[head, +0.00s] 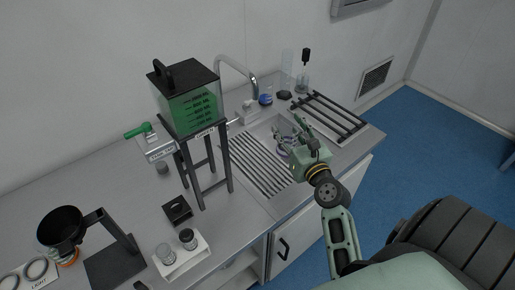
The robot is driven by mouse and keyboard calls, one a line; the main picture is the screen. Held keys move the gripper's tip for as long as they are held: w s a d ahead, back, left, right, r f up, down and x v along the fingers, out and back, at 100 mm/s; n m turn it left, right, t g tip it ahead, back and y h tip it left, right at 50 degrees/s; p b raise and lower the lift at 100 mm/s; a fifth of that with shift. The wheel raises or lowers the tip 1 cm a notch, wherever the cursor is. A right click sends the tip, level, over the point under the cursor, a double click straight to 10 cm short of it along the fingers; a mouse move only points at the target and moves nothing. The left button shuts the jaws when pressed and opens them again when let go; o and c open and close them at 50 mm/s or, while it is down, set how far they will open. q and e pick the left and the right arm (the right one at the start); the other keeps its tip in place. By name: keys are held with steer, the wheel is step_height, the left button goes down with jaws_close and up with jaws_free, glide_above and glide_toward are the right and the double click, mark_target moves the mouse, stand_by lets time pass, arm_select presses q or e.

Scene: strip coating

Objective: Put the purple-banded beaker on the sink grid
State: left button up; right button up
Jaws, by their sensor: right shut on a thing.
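My right gripper (287,140) is shut on the purple-banded beaker (286,153), at the sink. The beaker is small in the head view and partly hidden by the gripper's fingers. The slatted grey sink grid (258,166) lies just left of the beaker. I cannot tell whether the beaker's base touches anything below it. My left gripper is not in view.
A tank of green liquid (190,108) stands on a tall black frame (228,165) left of the sink. A curved faucet (238,68) rises behind it. A black-barred rack (330,117) lies to the right. A bottle (303,80) stands at the back. A white holder (182,260) with two jars sits at the front.

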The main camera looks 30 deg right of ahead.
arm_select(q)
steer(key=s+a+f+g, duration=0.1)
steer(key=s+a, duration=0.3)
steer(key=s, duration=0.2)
arm_select(e)
steer(key=w+a+f, duration=0.1)
steer(key=w+f, duration=0.2)
steer(key=w+a+f+b, duration=0.1)
steer(key=w+a+f, duration=0.1)
steer(key=w+f, duration=0.1)
steer(key=w+a+f+b, duration=0.1)
steer(key=w+a+f, duration=0.1)
steer(key=w+f, duration=0.1)
steer(key=shift+w+f, duration=0.2)
steer(key=shift+w, duration=0.05)
steer(key=shift+f, duration=0.45)
steer(key=shift+f+b, duration=0.15)
steer(key=shift+b, duration=0.2)
steer(key=o, duration=1.3)
steer(key=shift+c, duration=0.2)
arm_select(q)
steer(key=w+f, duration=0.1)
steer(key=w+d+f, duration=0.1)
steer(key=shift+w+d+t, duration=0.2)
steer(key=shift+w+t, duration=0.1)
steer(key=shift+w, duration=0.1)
